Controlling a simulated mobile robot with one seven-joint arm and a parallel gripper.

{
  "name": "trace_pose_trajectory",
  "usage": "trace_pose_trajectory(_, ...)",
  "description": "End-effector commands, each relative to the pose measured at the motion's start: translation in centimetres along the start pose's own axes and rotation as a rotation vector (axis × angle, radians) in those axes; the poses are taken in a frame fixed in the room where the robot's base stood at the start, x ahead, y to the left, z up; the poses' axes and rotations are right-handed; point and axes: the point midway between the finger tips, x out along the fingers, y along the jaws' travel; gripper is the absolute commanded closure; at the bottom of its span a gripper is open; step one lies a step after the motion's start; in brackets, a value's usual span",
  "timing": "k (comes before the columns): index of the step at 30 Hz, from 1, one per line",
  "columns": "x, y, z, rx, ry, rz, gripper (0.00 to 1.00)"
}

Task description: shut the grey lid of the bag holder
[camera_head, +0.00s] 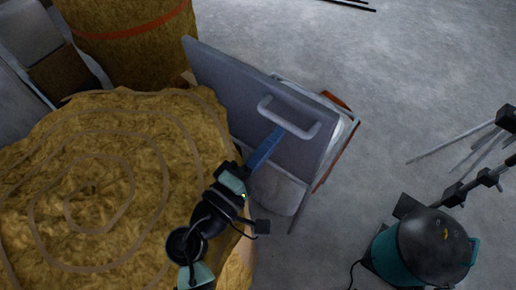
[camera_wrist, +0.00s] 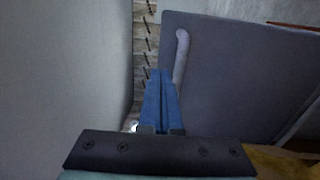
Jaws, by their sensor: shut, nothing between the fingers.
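The grey lid (camera_head: 235,95) of the bag holder is raised, standing as a tilted flat panel. It carries a light grey bar handle (camera_head: 290,117). In the wrist view the lid (camera_wrist: 245,75) fills the right side, with its handle (camera_wrist: 181,55) near the left edge. My gripper (camera_head: 277,135) has its blue fingers shut and empty, the tips close by the handle. In the wrist view my gripper (camera_wrist: 160,75) points just left of the handle; contact cannot be told. The bag holder's pale bag (camera_head: 280,190) shows partly below the lid.
Round straw-coloured bales, one lying (camera_head: 95,200) and one behind (camera_head: 130,40), crowd the left. A teal and black round machine (camera_head: 420,245) stands at lower right, with thin dark-and-grey legs or rods (camera_head: 465,150) above it. Concrete floor (camera_head: 430,70) is clear at upper right.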

Motion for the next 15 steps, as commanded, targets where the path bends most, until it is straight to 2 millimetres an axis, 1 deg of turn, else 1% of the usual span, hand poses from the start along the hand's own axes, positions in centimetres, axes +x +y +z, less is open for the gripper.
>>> trace_pose_trajectory(1, 1.3, 0.4, 0.1, 0.000, -0.004, 0.001, 1.00)
trace_pose_trajectory(6, 4.4, 0.4, 0.1, 0.001, -0.003, 0.000, 1.00)
trace_pose_trajectory(10, 5.9, 0.2, 0.0, 0.001, -0.001, 0.000, 1.00)
trace_pose_trajectory(15, 6.8, 0.1, 0.1, 0.002, -0.001, -0.001, 1.00)
